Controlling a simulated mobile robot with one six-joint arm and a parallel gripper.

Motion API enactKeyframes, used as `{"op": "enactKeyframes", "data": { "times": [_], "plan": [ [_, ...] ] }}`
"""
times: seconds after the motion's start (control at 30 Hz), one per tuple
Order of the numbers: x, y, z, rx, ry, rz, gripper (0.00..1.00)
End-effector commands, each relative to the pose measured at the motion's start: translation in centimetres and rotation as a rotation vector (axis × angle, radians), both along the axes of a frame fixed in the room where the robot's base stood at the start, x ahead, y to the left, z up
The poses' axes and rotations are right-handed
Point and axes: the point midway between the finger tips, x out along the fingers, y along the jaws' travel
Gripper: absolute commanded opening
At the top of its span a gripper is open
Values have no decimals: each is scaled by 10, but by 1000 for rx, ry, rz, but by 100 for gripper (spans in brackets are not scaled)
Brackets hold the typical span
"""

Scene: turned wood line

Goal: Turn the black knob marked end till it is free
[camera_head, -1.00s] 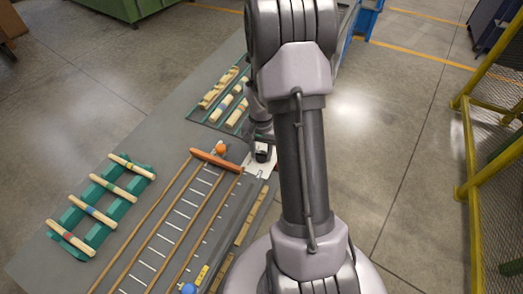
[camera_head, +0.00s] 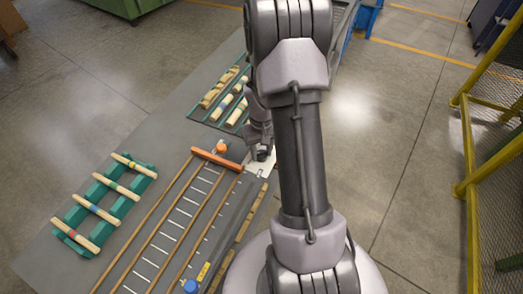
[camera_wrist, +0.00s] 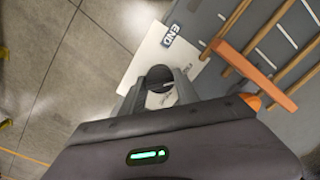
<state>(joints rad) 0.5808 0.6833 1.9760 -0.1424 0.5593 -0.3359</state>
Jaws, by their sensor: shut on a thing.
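The black knob (camera_wrist: 159,80) stands on a white plate (camera_wrist: 140,60) beside a label reading END (camera_wrist: 171,35) in the wrist view. It is round and dark, with a pale line across its top. My gripper (camera_wrist: 160,92) has its two fingers on either side of the knob, shut on it. In the head view my gripper (camera_head: 262,150) is over the white plate (camera_head: 262,168) at the right edge of the bench, and the knob is hidden there.
An orange bar (camera_head: 216,159) lies across the ends of wooden rails with white marks, with an orange ball (camera_head: 221,146) beside it. A blue knob (camera_head: 190,286) is at the near end. Green racks (camera_head: 118,207) with banded wooden rods stand left. A yellow fence (camera_head: 470,150) is right.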

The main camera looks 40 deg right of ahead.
Motion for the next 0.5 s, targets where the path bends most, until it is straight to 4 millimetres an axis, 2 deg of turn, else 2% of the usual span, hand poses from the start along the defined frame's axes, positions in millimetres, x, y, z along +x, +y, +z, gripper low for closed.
{"op": "enactKeyframes", "data": {
  "times": [0.47,0.5],
  "plan": [
    [1,0,0,-2,-1,12,0],
    [1,0,0,-2,-1,12,45]
  ]
}}
